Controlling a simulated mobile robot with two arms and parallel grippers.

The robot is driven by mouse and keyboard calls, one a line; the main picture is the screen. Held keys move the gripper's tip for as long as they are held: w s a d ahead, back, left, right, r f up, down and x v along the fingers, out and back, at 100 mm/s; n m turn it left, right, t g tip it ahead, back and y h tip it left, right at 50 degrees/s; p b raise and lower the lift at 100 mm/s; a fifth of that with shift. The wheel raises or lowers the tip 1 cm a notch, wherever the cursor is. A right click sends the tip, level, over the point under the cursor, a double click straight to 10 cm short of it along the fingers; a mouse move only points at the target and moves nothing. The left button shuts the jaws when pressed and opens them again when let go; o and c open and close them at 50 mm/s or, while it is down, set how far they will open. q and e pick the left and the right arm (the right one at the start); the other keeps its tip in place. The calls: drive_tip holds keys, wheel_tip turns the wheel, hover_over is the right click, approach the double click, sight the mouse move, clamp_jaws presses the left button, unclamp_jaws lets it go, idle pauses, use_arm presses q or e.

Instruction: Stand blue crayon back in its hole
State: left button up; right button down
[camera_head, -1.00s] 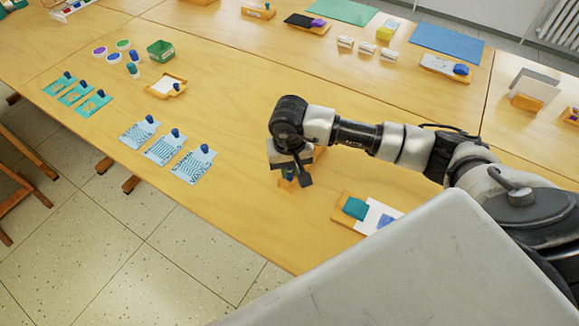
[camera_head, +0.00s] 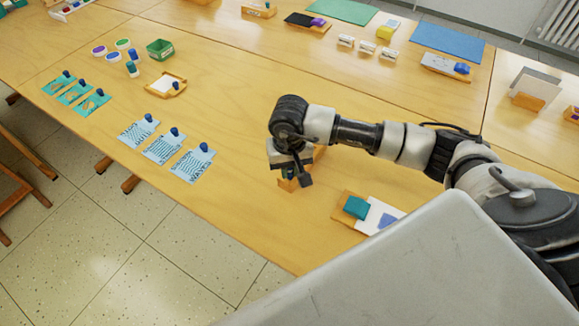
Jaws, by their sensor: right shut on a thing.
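My right gripper (camera_head: 293,174) points down at a small orange wooden block (camera_head: 287,184) near the table's front edge. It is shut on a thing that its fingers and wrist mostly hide. A small bluish patch shows between the fingers, but I cannot make out the blue crayon clearly, nor whether it stands in a hole. Part of the wooden block shows below and beside the fingers. My left gripper is not in view.
A wooden tray (camera_head: 341,208) with a teal block and a white card lies right of the gripper. Printed cards (camera_head: 193,164) with blue-topped stampers lie to the left. A green box (camera_head: 160,49) stands farther back.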

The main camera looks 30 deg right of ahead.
drive_tip(key=shift+f, duration=0.15)
idle(0.4)
drive_tip(key=c, duration=1)
unclamp_jaws()
drive_tip(key=shift+o, duration=1.1)
drive_tip(key=shift+r+p, duration=1.15)
drive_tip(key=shift+r, duration=1.9)
